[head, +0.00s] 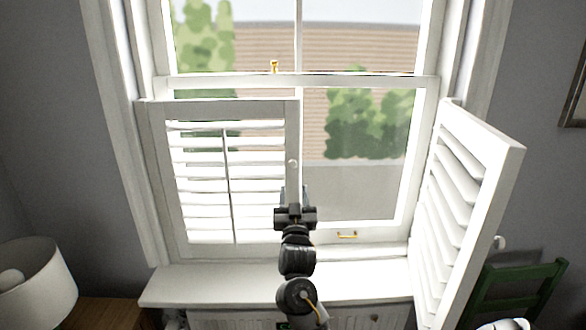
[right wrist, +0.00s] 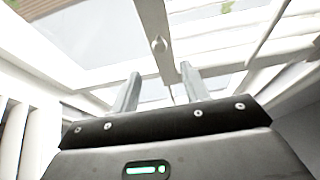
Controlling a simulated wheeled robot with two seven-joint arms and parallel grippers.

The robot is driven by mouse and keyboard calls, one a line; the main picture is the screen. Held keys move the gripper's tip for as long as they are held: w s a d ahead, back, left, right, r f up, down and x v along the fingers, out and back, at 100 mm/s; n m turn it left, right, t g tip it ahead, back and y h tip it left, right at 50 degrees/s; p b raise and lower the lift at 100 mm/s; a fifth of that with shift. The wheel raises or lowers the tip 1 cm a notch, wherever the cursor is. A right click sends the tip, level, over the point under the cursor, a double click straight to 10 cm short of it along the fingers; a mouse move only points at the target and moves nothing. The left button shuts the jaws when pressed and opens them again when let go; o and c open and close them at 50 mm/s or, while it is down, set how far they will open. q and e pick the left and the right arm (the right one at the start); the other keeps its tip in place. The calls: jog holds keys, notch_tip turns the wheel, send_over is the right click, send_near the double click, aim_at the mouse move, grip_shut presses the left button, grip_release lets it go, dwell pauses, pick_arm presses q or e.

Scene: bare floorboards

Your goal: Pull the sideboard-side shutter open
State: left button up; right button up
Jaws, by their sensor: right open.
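The left white louvred shutter (head: 268,112) stands closed across the lower left of the window, beside a wooden surface that may be the sideboard. Its small round knob (head: 292,163) is on the right stile; the knob also shows in the right wrist view (right wrist: 158,44). My right gripper (head: 292,192) is in front of that stile, below the knob. In the right wrist view its two fingers (right wrist: 158,82) are apart with nothing between them, and the knob lies beyond their tips. My left gripper is not in view.
The right shutter (head: 465,190) is swung open into the room. A white sill (head: 210,285) runs below the window. A lamp (head: 35,285) stands on the wooden surface (head: 105,315) at lower left. A green chair (head: 525,275) is at lower right.

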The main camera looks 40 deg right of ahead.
aim_at(293, 165)
jog(key=p+x, duration=0.3)
jog(key=x, duration=0.5)
jog(key=shift+w+d+r+p, duration=0.25)
jog(key=shift+p, duration=0.15)
jog(key=shift+w+d+r, duration=0.1)
jog(key=shift+w+d, duration=0.2)
jog(key=shift+w, duration=0.1)
grip_shut()
